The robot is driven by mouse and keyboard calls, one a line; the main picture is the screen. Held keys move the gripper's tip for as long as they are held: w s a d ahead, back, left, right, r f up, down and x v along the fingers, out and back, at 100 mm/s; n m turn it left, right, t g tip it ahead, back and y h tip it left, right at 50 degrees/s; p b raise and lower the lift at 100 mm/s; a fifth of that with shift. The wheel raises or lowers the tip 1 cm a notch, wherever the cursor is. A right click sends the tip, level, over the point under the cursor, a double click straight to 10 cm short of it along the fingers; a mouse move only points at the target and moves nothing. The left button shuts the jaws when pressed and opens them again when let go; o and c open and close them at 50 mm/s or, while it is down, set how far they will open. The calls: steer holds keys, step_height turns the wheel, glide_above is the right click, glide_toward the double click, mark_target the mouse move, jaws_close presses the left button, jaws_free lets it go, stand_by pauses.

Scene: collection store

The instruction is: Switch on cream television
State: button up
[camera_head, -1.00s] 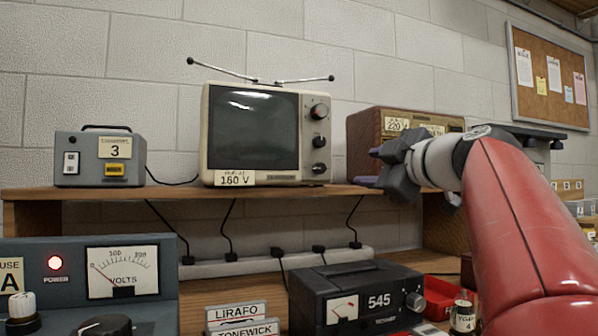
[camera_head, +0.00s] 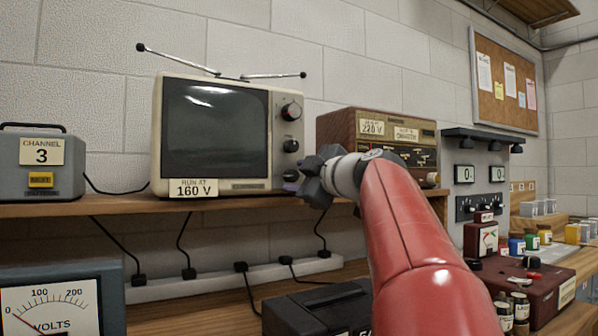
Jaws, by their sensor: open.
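The cream television (camera_head: 212,138) stands on the wooden shelf, its screen dark. Its label (camera_head: 193,188) reads "RUN AT 160 V". Three dark knobs run down its right panel; the top one (camera_head: 291,111) and middle one (camera_head: 290,146) show clearly, while the lowest (camera_head: 291,175) is close behind or beside the gripper. My gripper (camera_head: 297,180) is open, just right of the television's lower right side, near the lowest knob. I cannot tell whether it touches the television. The red arm is mine.
A grey "CHANNEL 3" box (camera_head: 40,165) stands left of the television. A brown radio labelled 220 V (camera_head: 377,138) stands behind my gripper. Below are a volts meter box (camera_head: 60,303), a power strip (camera_head: 237,271) and a black unit (camera_head: 320,308). A shelf edge (camera_head: 200,204) runs under the television.

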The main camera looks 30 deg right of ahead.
steer(key=shift+w, duration=0.2)
steer(key=c, duration=1)
